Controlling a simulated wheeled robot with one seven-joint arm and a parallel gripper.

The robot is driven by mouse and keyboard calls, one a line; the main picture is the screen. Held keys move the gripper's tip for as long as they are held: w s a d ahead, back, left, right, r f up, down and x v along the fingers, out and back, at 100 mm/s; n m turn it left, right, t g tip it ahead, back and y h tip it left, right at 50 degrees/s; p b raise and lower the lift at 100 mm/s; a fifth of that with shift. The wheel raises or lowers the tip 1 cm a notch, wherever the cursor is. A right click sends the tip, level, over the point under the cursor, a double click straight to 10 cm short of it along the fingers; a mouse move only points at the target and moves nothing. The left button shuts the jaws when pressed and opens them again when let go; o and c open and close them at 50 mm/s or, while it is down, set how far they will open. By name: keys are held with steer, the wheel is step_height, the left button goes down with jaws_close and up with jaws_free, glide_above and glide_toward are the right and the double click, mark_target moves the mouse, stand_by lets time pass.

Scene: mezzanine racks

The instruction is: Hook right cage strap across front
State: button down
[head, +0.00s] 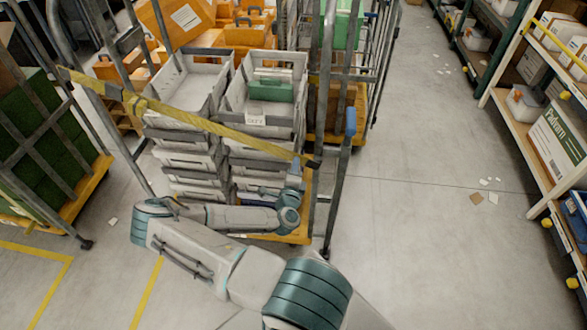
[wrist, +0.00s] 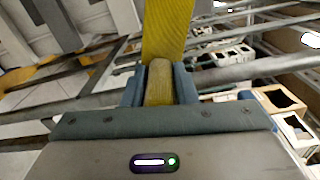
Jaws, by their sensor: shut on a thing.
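The right cage (head: 325,110) is a grey tube-frame cage on an orange base, holding stacked grey totes (head: 182,140). The yellow strap (head: 215,128) runs from the cage's left post, slanting down across the front of the totes to the right post. A small dark end piece (head: 313,164) shows at its right end, close to that post; I cannot tell whether it is hooked on. My gripper (head: 297,168) is at the strap's right end, inside of the right post. In the wrist view, my gripper (wrist: 159,85) is shut on the yellow strap (wrist: 167,25), which runs away between its fingers.
A cage with green contents (head: 45,135) stands at the left. Orange bins (head: 245,35) are behind the totes. Shelving with boxes (head: 555,140) lines the right side. The aisle floor (head: 430,200) between is open, with a few paper scraps.

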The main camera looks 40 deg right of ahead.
steer(key=shift+s+d+r+h, duration=0.1)
steer(key=shift+d+r+h, duration=0.05)
steer(key=shift+r, duration=0.2)
steer(key=shift+s+d+r+h, duration=0.1)
steer(key=shift+r+h, duration=0.05)
steer(key=shift+r, duration=0.2)
steer(key=c, duration=1.5)
jaws_free()
steer(key=o, duration=0.3)
steer(key=shift+s, duration=0.1)
steer(key=shift+a+f, duration=0.1)
steer(key=shift+a, duration=0.05)
steer(key=b+v, duration=0.3)
steer(key=v, duration=1)
steer(key=shift+s+a, duration=0.25)
